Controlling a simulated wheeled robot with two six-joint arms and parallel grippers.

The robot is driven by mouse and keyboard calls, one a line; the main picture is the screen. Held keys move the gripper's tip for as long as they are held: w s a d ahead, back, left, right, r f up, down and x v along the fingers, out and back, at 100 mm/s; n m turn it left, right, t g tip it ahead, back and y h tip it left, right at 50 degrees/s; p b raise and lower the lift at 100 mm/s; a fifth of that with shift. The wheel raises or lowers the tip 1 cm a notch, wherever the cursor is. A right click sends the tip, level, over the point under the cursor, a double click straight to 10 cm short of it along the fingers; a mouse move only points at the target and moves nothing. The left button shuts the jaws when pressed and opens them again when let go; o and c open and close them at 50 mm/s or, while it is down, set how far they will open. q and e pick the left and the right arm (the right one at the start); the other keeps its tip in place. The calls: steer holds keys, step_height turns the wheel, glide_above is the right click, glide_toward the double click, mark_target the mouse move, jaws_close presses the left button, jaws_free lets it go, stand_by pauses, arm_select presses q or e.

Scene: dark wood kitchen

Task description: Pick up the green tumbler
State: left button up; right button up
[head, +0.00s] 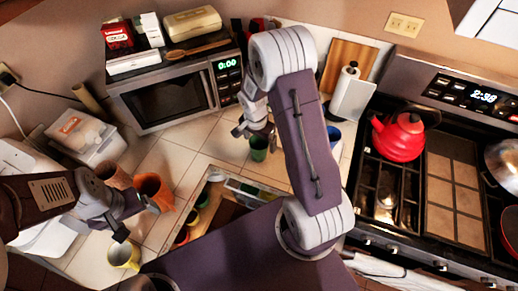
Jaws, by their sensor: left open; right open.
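The green tumbler (259,153) stands on the tiled counter in front of the microwave. Its upper part is partly hidden by my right gripper. My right gripper (254,131) is open, right at the tumbler's top end in the picture; I cannot tell whether it touches it. My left gripper (136,221) is open at the lower left, between an orange pot (153,188) and a yellow cup (123,257), away from the tumbler.
A microwave (172,97) stands behind the tumbler. An open drawer (217,212) with several coloured things lies below it. A blue container (333,138) is partly hidden behind my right arm. The stove with a red kettle (399,136) is at right. Bare tiles lie left of the tumbler.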

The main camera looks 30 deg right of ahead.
mark_target(260, 147)
steer(key=shift+w+a+f, duration=0.25)
steer(key=shift+w+f, duration=0.25)
steer(key=shift+f, duration=0.1)
steer(key=shift+d+f, duration=0.1)
steer(key=shift+f, duration=0.2)
steer(key=f, duration=0.2)
steer(key=d+f+p, duration=0.1)
steer(key=f, duration=0.1)
steer(key=shift+s, duration=0.2)
steer(key=shift+w+f, duration=0.15)
steer(key=shift+f, duration=0.05)
steer(key=shift+w+a, duration=0.15)
arm_select(q)
steer(key=shift+w+a+r, duration=0.1)
steer(key=shift+w+r, duration=0.1)
steer(key=shift+r, duration=0.4)
arm_select(e)
steer(key=c, duration=1.4)
